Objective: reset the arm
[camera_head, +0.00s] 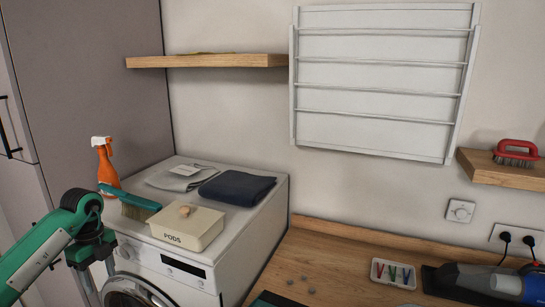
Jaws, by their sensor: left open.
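My left arm, green and black, comes in from the left edge. My left gripper (98,282) hangs down in front of the left front corner of the white washing machine (195,272). It is open, and I see nothing between its fingers. The lower ends of the fingers are hard to make out. My right gripper is not in view.
On the washer stand an orange spray bottle (107,166), a teal brush (138,205), a PODS box (187,228) and folded dark cloth (237,187). The wooden counter (345,265) holds a peg tray (394,273) and a handheld vacuum (487,282). A tall cabinet (95,80) stands left.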

